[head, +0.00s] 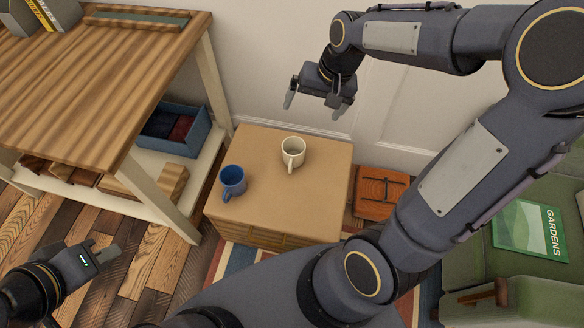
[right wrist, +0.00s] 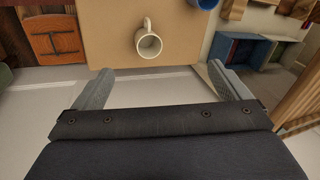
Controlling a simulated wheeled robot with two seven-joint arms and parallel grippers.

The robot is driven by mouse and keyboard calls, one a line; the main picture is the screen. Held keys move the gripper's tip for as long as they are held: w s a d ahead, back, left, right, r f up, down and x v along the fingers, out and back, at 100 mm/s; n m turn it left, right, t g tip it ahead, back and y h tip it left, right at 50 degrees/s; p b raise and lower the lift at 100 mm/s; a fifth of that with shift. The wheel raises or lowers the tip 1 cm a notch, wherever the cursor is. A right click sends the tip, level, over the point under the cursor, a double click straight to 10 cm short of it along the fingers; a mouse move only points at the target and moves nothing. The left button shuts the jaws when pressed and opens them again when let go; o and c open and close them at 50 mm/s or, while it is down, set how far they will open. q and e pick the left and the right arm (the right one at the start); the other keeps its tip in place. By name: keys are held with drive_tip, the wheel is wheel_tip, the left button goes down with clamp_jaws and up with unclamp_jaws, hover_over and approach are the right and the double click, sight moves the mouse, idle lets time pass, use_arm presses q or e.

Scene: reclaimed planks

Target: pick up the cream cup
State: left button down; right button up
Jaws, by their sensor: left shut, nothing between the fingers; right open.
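The cream cup (head: 292,153) stands upright on the small wooden cabinet (head: 275,207), towards its back edge, its handle facing the front. The cup also shows in the right wrist view (right wrist: 149,43), beyond the fingertips and between their lines. My right gripper (head: 315,104) is open and empty, above and behind the cabinet, apart from the cup. Its two fingers also show in the right wrist view (right wrist: 165,82). My left gripper (head: 106,250) is shut and empty at the lower left, over the floor, far from the cup.
A blue mug (head: 232,181) stands on the cabinet, left of and nearer than the cream cup. A striped wooden table (head: 110,75) with a lower shelf holding a blue box (head: 172,130) is at left. A wall is behind. An orange stool (head: 380,193) and green armchair (head: 480,240) are right.

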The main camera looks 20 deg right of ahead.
drive_tip(key=w+f+m+g+h+b, duration=0.1)
drive_tip(key=w+f+b, duration=0.25)
drive_tip(key=f, duration=0.55)
drive_tip(key=w+f+g+h+b, duration=0.1)
drive_tip(key=w+f+b, duration=0.3)
drive_tip(key=f, duration=0.6)
drive_tip(key=b, duration=0.2)
approach(293, 151)
drive_tip(key=s+a, duration=0.2)
drive_tip(key=s, duration=0.1)
drive_tip(key=shift+h, duration=0.3)
wheel_tip(293, 151, down, 5)
drive_tip(key=b, duration=0.2)
drive_tip(key=shift+s+r+b, duration=0.1)
drive_tip(key=shift+r+b, duration=0.05)
drive_tip(key=shift+b, duration=0.2)
use_arm(q)
wheel_tip(293, 151, down, 15)
drive_tip(key=shift+w+r, duration=0.1)
use_arm(e)
drive_tip(key=shift+c, duration=0.5)
drive_tip(key=c, duration=1.1)
drive_tip(key=shift+r, duration=0.15)
